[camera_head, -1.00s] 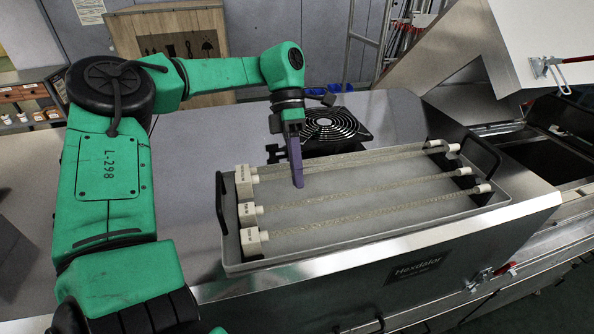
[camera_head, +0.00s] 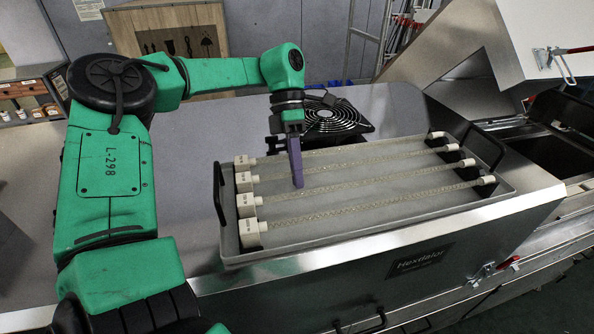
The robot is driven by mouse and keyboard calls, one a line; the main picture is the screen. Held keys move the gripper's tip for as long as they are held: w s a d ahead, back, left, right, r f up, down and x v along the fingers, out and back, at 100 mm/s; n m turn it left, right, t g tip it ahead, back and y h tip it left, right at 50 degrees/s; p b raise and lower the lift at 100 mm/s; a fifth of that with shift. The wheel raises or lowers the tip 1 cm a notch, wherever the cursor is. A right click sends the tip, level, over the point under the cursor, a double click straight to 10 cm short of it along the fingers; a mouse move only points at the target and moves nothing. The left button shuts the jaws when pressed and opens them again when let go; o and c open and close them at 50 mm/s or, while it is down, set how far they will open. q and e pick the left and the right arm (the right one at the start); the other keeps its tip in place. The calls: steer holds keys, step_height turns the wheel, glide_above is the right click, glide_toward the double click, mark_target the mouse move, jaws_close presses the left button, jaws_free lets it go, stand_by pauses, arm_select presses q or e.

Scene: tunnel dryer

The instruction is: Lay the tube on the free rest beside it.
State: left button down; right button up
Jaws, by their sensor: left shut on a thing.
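A grey tray (camera_head: 360,236) with dark end handles holds several long, pale tubes with white end caps. My left gripper (camera_head: 297,184) has purple fingers and points down over the left part of the tray. That tube lies roughly parallel between the rearmost tube (camera_head: 370,147) and the third tube (camera_head: 375,181). I cannot tell whether it touches its rest or hangs just above it. The free rest cannot be made out. My right gripper is not in view.
A round black fan (camera_head: 330,115) stands right behind the tray. The front tube (camera_head: 380,205) lies along the tray's near side. An open machine with a raised lid (camera_head: 548,35) is at the right. The metal top left of the tray is clear.

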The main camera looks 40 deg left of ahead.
arm_select(q)
steer(key=c, duration=0.9)
jaws_free()
steer(key=shift+o, duration=0.5)
steer(key=shift+s+d, duration=0.15)
steer(key=shift+f, duration=0.15)
